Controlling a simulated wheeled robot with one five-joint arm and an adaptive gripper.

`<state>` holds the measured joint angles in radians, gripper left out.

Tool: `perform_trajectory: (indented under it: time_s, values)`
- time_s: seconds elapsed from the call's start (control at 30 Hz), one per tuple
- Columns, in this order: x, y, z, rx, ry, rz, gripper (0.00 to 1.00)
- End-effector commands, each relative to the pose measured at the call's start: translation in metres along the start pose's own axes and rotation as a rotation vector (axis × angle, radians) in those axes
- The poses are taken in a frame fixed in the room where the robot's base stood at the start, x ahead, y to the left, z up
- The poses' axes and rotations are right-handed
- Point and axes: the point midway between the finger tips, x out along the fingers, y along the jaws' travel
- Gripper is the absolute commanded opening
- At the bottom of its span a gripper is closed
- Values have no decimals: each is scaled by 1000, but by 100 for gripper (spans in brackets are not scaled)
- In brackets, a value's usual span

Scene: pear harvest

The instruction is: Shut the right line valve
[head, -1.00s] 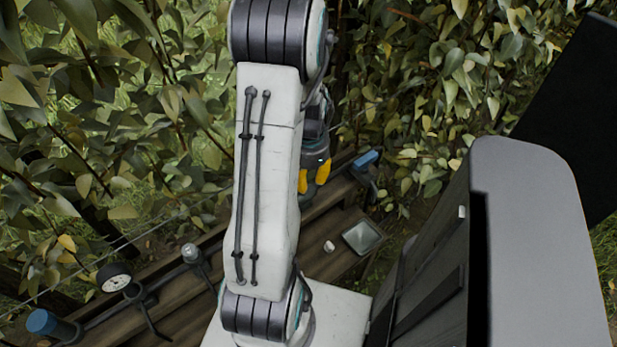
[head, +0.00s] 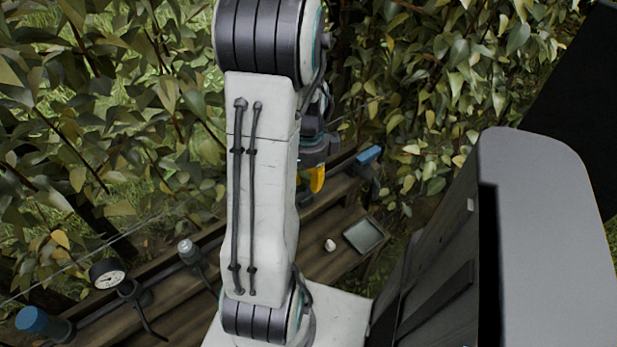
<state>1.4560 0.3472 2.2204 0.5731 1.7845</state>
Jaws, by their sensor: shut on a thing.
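My gripper (head: 315,179) shows its yellow fingertips just right of my arm, low over the pipe line on the wooden bench. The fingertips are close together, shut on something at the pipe. This seems to be the right line valve, but its handle is hidden by the fingers and my arm, so I cannot tell its angle. The right blue end (head: 369,154) of the line shows beyond the gripper, apart from it.
On the bench (head: 287,262) are a shallow grey tray (head: 366,235) and a small white object (head: 330,245). A pressure gauge (head: 107,274), a clear-topped fitting (head: 188,250) and a blue cap (head: 32,319) are at left. Leafy branches (head: 440,120) crowd behind.

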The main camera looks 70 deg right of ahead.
Motion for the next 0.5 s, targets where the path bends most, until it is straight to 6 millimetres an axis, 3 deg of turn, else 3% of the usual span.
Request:
perform_trajectory:
  time_s: [0.5]
  values:
    - [2, 7, 4, 404, 2, 4, 0]
